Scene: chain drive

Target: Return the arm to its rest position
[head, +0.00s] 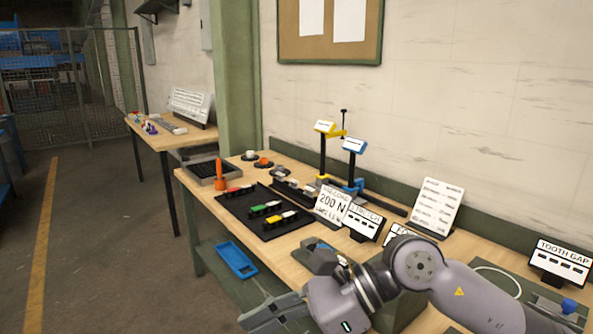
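My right arm comes in from the lower right, bent over the front of the workbench (213,200). Its gripper (268,312) points down and left at the bottom edge of the picture, out past the bench's front edge. No object shows in it. Its fingers overlap and are partly cut off, so I cannot tell how far apart they are. My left gripper is not in view.
A black mat (240,206) holds several small coloured parts. Yellow (322,150) and blue (353,165) stands and label cards (436,205) stand behind the arm. A blue tray (236,260) lies below the bench. The floor (110,240) at left is clear.

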